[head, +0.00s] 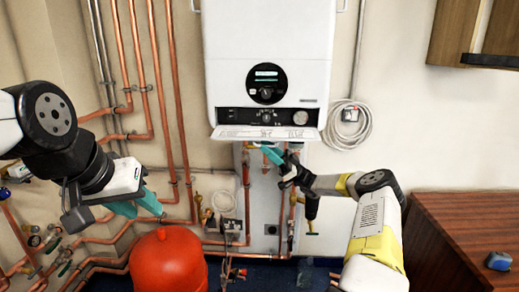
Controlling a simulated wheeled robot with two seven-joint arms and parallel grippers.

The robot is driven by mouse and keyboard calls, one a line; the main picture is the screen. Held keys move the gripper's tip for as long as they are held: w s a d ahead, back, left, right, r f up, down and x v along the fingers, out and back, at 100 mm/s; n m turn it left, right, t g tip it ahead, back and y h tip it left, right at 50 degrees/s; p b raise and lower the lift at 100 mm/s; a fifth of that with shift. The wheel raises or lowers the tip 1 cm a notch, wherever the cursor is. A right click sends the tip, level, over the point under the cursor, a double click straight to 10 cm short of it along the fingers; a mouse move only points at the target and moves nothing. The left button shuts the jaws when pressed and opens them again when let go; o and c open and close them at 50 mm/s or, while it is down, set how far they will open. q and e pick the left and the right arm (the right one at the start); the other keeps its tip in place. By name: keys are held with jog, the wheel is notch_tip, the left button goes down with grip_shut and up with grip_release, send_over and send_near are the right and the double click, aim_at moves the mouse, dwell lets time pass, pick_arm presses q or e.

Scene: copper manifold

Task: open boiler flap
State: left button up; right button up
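The white boiler (268,50) hangs on the wall at the top centre. Its flap (265,133), a white strip with printed text, is folded down along the lower edge and sticks out towards me. The dark control panel (240,116) with its knobs shows above the flap. My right gripper (271,153) is just below the flap, right of its middle; its teal fingers are partly hidden, and I cannot tell whether they touch the flap. My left gripper (148,207) is well to the lower left, with its teal fingers apart and nothing visible between them.
Copper pipes (150,75) run along the wall left of and below the boiler. A red tank (168,265) stands at the bottom. A coiled white cable (347,124) hangs right of the boiler. A wooden cabinet (450,225) with a small blue object (499,261) is at the right.

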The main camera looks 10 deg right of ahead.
jog(key=shift+d, duration=0.1)
jog(key=v, duration=0.7)
jog(key=shift+d+f, duration=0.25)
jog(key=shift+a, duration=0.1)
